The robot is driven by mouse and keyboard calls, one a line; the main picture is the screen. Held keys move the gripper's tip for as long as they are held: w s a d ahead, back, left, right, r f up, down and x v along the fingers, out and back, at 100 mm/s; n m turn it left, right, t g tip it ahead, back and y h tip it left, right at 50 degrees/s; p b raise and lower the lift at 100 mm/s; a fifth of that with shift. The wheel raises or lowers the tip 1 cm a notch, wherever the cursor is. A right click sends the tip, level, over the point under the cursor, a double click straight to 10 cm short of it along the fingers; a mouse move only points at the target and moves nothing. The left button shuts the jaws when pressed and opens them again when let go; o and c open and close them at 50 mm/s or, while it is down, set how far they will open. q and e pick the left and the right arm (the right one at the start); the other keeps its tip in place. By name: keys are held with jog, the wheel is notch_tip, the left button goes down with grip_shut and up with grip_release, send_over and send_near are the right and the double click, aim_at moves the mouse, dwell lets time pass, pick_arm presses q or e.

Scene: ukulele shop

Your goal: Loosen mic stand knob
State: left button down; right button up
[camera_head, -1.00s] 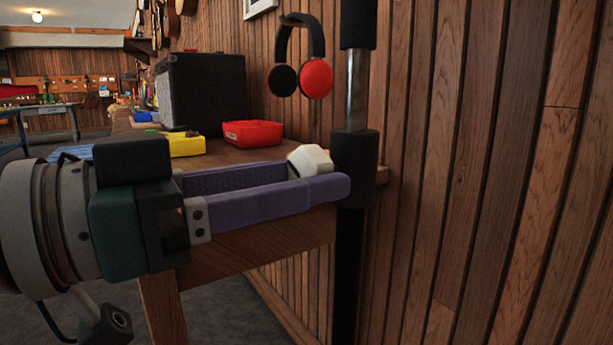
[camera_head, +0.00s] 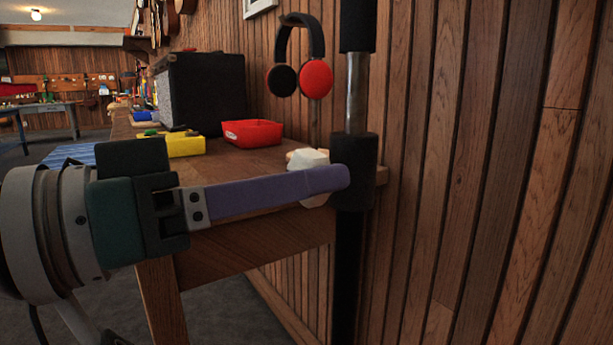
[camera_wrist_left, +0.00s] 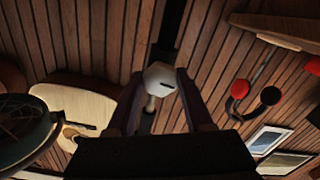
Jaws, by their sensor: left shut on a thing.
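The mic stand (camera_head: 353,160) is a black upright pole with a bare metal section, standing in front of the wood wall. Its knob (camera_head: 306,159) is white and faceted and sits at the left side of the stand's thick black collar. My left gripper (camera_head: 330,178) reaches in from the left with purple fingers and is shut on the knob. The near finger hides part of the knob and all of the far finger. In the left wrist view the knob (camera_wrist_left: 159,79) sits between both fingertips, with the dark pole behind it. My right gripper is not in view.
A wooden workbench (camera_head: 262,228) runs along the wall behind my gripper. On it are a red tray (camera_head: 252,133), a yellow container (camera_head: 186,146) and a black amplifier (camera_head: 205,92). Red and black headphones (camera_head: 315,80) hang on the wall. The wall right of the stand is bare.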

pick_arm(q)
jog(key=shift+n+p, duration=0.3)
jog(key=shift+n, duration=1.1)
jog(key=shift+c, duration=1.5)
grip_release()
jog(key=b+v, duration=0.2)
jog(key=v, duration=0.8)
jog(key=shift+b, duration=0.4)
jog(key=shift+r, duration=0.1)
